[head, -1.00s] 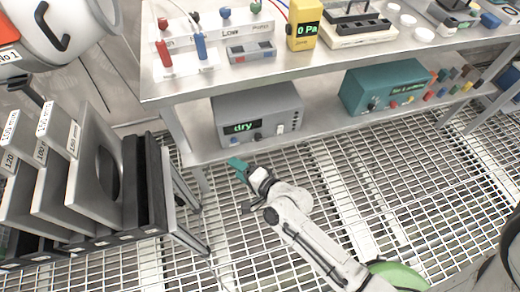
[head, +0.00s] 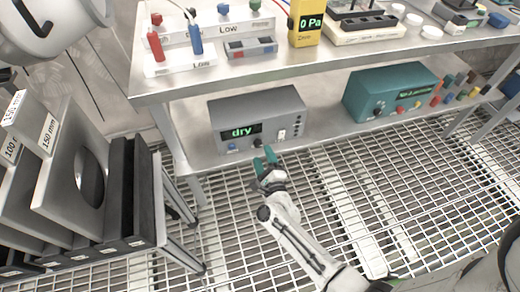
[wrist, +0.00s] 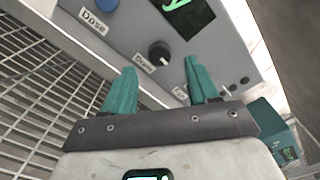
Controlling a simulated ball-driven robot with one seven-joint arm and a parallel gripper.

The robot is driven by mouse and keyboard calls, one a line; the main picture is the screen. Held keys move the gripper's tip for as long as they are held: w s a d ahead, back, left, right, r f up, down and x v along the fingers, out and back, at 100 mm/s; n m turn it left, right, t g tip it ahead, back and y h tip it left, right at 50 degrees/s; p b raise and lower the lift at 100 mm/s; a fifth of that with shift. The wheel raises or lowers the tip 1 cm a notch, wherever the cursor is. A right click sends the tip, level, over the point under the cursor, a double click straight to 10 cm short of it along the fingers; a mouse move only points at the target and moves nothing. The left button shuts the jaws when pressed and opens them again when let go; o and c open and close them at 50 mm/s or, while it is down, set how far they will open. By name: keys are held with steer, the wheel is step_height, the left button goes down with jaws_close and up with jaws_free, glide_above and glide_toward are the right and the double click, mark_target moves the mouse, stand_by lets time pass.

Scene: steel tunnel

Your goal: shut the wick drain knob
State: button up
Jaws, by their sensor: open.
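A grey box (head: 285,105) with a green "dry" display stands on the lower shelf. On its front is a black knob with a pale pointer line (wrist: 158,52), over a small label that seems to read "Drain". In the head view the knob (head: 258,142) is a small dark spot just beyond my fingertips. My gripper (head: 264,160) has teal fingers and is open and empty, just in front of the box. In the wrist view the knob shows beyond the gap between my fingers (wrist: 160,72), apart from both. I cannot tell the knob's setting.
A blue knob (wrist: 106,5) labelled "Dose" sits left of the black knob. Switches (head: 282,134) are to its right. A teal box (head: 390,92) stands further right on the shelf. The bench top (head: 240,70) overhangs. A rack of plates (head: 75,175) stands at left; the grating floor is clear.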

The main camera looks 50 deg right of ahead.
mark_target(259, 146)
steer(key=shift+x, duration=2.2)
steer(key=c, duration=1)
